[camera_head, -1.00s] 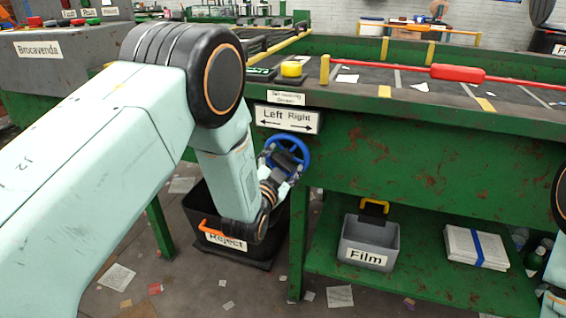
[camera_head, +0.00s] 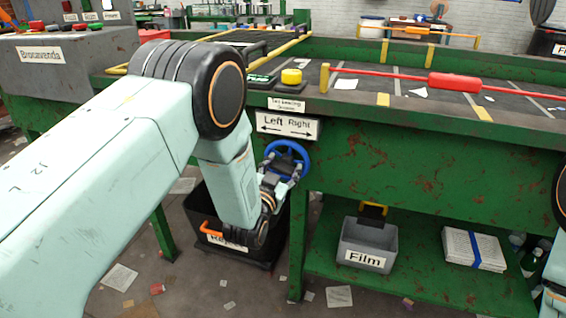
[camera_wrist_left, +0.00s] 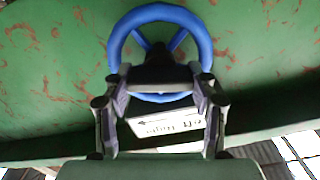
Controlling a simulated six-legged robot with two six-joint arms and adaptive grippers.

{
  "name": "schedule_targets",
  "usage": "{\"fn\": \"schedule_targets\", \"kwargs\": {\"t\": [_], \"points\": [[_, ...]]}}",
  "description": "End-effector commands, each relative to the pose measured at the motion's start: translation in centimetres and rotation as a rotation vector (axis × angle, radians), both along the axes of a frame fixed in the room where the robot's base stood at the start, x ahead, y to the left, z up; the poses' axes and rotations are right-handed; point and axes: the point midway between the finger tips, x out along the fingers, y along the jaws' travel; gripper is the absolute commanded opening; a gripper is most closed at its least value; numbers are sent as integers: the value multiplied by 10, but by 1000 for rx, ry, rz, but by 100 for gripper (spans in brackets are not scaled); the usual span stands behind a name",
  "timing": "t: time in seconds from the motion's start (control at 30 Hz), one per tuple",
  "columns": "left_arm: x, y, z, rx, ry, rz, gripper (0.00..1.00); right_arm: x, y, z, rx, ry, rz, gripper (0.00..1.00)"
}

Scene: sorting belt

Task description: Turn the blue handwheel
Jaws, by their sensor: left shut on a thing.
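The blue handwheel (camera_head: 287,144) is on the green front side of the belt frame, just under the white "Left Right" sign (camera_head: 287,125) with its two arrows. My left gripper (camera_head: 283,170) is at the wheel's lower part, and my left forearm reaches it from the lower left. In the left wrist view the wheel's rim (camera_wrist_left: 160,12) and upper spokes are clear. There my left gripper (camera_wrist_left: 160,80) is shut on the wheel; its fingers and a dark part hide the hub. My right arm shows only at the right edge, without its gripper.
The black "Reject" bin (camera_head: 281,235) stands below the wheel, partly behind my left arm. The grey "Film" bin (camera_head: 367,246) and a paper bundle (camera_head: 473,249) are on the low shelf. A yellow button (camera_head: 291,76) and a red bar (camera_head: 453,82) are above. Scraps litter the floor.

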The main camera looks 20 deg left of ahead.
Motion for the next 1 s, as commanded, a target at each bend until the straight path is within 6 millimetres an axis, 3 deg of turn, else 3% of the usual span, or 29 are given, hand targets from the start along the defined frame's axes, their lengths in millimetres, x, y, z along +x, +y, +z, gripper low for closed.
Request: {"fn": "schedule_targets", "kwargs": {"t": [0.47,0.5,0.77,1.0], "points": [[0,0,-1,-78,3,0,26,0,0,4,0,0,0,40],[0,0,-1,-78,3,0,60,0,0,4,0,0,0,40],[0,0,0,-77,3,0,81,0,0,4,0,0,0,40],[0,0,0,-76,3,0,81,0,0,4,0,0,0,40]]}}
